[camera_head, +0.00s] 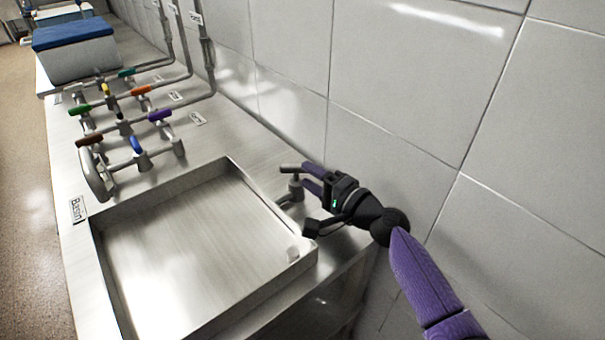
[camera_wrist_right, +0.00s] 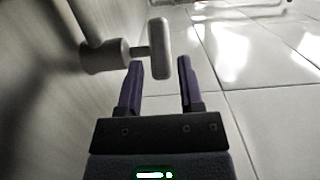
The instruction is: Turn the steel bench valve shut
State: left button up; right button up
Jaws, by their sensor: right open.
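The steel bench valve (camera_head: 291,169) stands on the bench beside the basin's right side, close to the tiled wall. Its grey handle (camera_wrist_right: 159,46) shows in the right wrist view on a short stem from the valve body (camera_wrist_right: 103,57). My right gripper (camera_head: 306,178) is at the valve, coming from the right. Its two purple fingers are apart (camera_wrist_right: 160,72), and the lower end of the handle appears between their tips. I see no clear contact. My left gripper is not in view.
A square steel basin (camera_head: 170,317) is sunk in the bench left of the valve. Several coloured-handled taps and pipes (camera_head: 122,118) stand behind it. A blue-lidded box (camera_head: 75,55) is at the far end. The tiled wall (camera_head: 400,90) is close behind my right gripper.

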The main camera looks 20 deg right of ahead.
aim_at(296, 168)
jog(key=shift+x, duration=1.3)
grip_shut()
jog(key=h+p, duration=0.1)
jog(key=m+t+h, duration=0.1)
jog(key=m+h+p, duration=0.1)
jog(key=shift+s+a+r+p, duration=0.15)
jog(key=shift+a+r+p, duration=0.15)
jog(key=shift+r+p, duration=0.1)
jog(key=m+h, duration=0.1)
jog(key=m+t+h+p, duration=0.1)
jog(key=h, duration=0.1)
jog(key=shift+f, duration=0.25)
jog(key=shift+f+m+h, duration=0.1)
jog(key=shift+m+h, duration=0.2)
jog(key=shift+h, duration=0.2)
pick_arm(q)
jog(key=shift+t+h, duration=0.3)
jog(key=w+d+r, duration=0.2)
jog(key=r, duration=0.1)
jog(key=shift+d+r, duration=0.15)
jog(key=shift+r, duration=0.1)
pick_arm(e)
jog(key=shift+f, duration=0.1)
grip_release()
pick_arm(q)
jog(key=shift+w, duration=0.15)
